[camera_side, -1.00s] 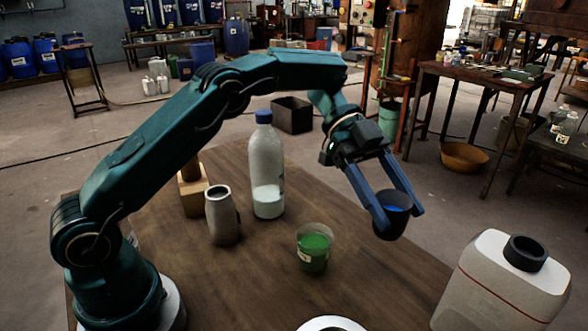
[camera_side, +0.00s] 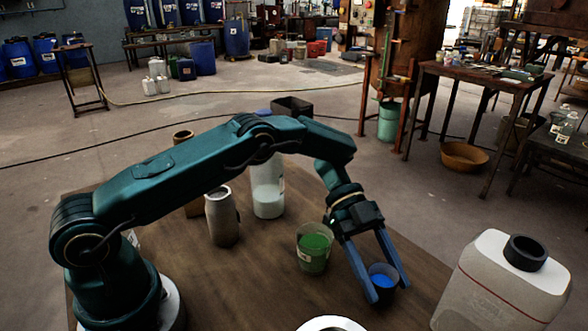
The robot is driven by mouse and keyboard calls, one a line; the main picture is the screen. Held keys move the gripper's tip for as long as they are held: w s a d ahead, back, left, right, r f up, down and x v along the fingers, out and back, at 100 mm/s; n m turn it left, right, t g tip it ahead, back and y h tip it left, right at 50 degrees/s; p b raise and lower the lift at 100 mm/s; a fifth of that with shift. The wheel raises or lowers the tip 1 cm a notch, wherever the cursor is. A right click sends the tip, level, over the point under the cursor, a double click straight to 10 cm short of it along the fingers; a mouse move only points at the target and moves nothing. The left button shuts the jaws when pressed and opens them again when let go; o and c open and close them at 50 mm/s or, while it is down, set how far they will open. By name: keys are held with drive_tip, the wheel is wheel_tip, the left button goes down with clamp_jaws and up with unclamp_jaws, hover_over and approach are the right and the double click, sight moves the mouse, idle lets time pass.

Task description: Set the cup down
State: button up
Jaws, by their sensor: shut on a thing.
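A dark cup (camera_side: 384,287) with blue liquid inside is between the fingers of my gripper (camera_side: 382,286). The gripper is shut on it, with one finger on each side. The cup is upright and low over the right part of the wooden table (camera_side: 265,285). I cannot tell whether its base touches the tabletop.
A clear cup of green liquid (camera_side: 313,250) stands just left of my gripper. A grey metal jar (camera_side: 221,217) and a bottle of white powder (camera_side: 268,192) stand behind it. A white jug (camera_side: 495,285) is to the right. A white round thing (camera_side: 331,324) is at the front edge.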

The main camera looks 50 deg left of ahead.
drive_tip(key=shift+f, duration=0.15)
drive_tip(key=o, duration=1.4)
